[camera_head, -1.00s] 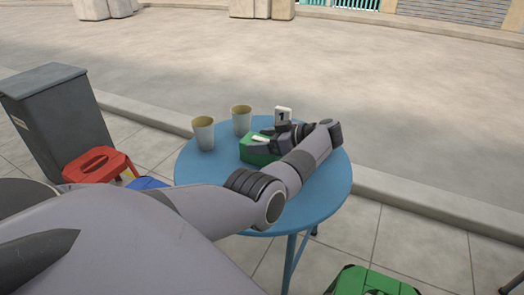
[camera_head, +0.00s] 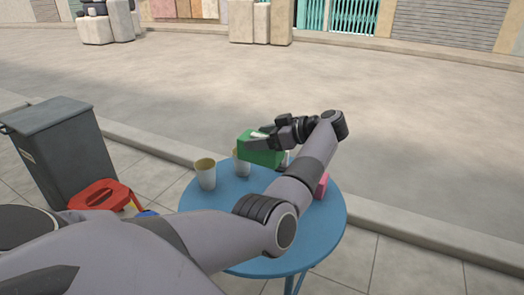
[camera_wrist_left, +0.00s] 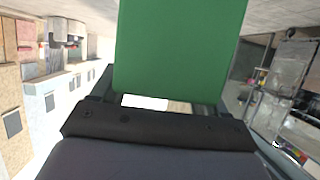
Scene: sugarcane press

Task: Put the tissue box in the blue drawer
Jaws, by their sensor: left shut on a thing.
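The green tissue box (camera_head: 262,155) is held in the air above the round blue table, with a bit of white tissue at its top. My left gripper (camera_head: 264,138) is shut on it. In the left wrist view the green box (camera_wrist_left: 180,48) fills the upper middle, right at my gripper. A small blue piece (camera_head: 148,213) shows beside the red stool at the lower left, mostly hidden by my arm; I cannot tell whether it is the blue drawer. My right gripper is not in view.
The round blue table (camera_head: 317,225) carries a cup (camera_head: 205,176), a second cup (camera_head: 240,168) partly behind the box, and a pink thing (camera_head: 321,186) partly behind my arm. A grey bin (camera_head: 62,150) and a red stool (camera_head: 98,194) stand at left. Open pavement lies beyond.

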